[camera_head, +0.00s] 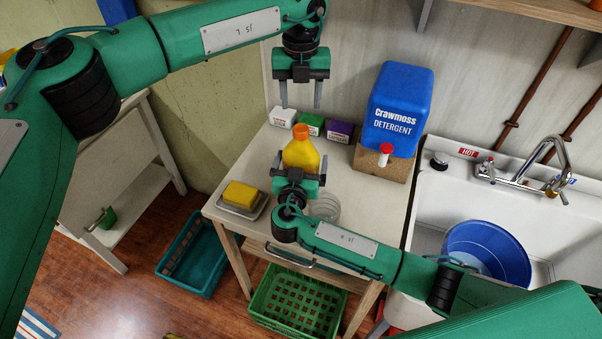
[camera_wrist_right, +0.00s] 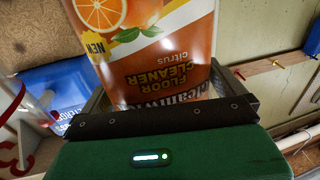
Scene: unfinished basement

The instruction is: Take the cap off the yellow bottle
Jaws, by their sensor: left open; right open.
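The yellow bottle (camera_head: 300,155) stands upright on the white side table with its orange cap (camera_head: 301,131) on top. My right gripper (camera_head: 301,162) is open, with a finger on each side of the bottle's body. In the right wrist view the bottle's floor cleaner label (camera_wrist_right: 165,65) fills the space between the fingers; I cannot tell whether they touch it. My left gripper (camera_head: 300,103) is open and empty, pointing down above and behind the cap, apart from it in the picture.
A blue detergent container (camera_head: 400,95) with a red tap stands on a cork-coloured block (camera_head: 382,165) to the right. Small boxes (camera_head: 310,124) sit behind the bottle. A yellow sponge (camera_head: 240,195) on a dish and a clear glass (camera_head: 325,207) are near the front. The sink (camera_head: 430,205) is right.

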